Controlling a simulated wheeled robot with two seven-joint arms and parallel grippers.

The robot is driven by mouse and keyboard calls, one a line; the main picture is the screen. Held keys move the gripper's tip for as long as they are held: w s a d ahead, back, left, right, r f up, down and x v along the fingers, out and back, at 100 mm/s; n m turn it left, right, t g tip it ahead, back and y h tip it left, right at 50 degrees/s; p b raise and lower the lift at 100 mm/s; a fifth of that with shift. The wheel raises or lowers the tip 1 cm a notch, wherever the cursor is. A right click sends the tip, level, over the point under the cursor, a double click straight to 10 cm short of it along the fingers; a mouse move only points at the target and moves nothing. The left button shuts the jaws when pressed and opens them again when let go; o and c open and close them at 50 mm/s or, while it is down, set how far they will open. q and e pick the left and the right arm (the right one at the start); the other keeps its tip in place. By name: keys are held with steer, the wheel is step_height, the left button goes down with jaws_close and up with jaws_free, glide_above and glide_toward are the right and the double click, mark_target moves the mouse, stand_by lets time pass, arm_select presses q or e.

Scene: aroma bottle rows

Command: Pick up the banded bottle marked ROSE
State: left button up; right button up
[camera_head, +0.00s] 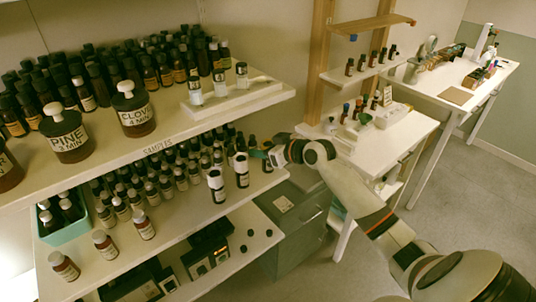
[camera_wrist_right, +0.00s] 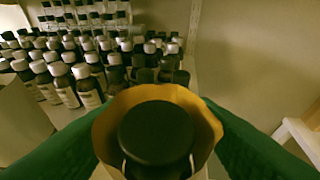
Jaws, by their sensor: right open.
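In the right wrist view a dark bottle with a round black cap (camera_wrist_right: 155,135) and a tan-orange band (camera_wrist_right: 205,115) around it stands between the green fingers of my right gripper (camera_wrist_right: 153,112). The fingers are open, one on each side of it; I cannot tell whether they touch it. No ROSE marking is readable. In the head view my right gripper (camera_head: 264,156) reaches in from the right to the right end of the middle shelf, beside two white-banded dark bottles, one nearer the gripper (camera_head: 241,172) and one to its left (camera_head: 216,188). My left gripper is not in view.
Several rows of small capped bottles (camera_head: 166,186) crowd the middle shelf (camera_head: 170,230); they also stand left of the gripper in the wrist view (camera_wrist_right: 60,85). PINE (camera_head: 65,136) and CLOVE (camera_head: 133,110) jars stand on the upper shelf (camera_head: 170,125), above the gripper's level. Floor at right is open.

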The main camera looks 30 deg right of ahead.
steer(key=shift+w+a+f, duration=0.1)
steer(key=shift+w+f, duration=0.05)
steer(key=shift+w, duration=0.1)
steer(key=shift+s, duration=0.1)
steer(key=c, duration=1.1)
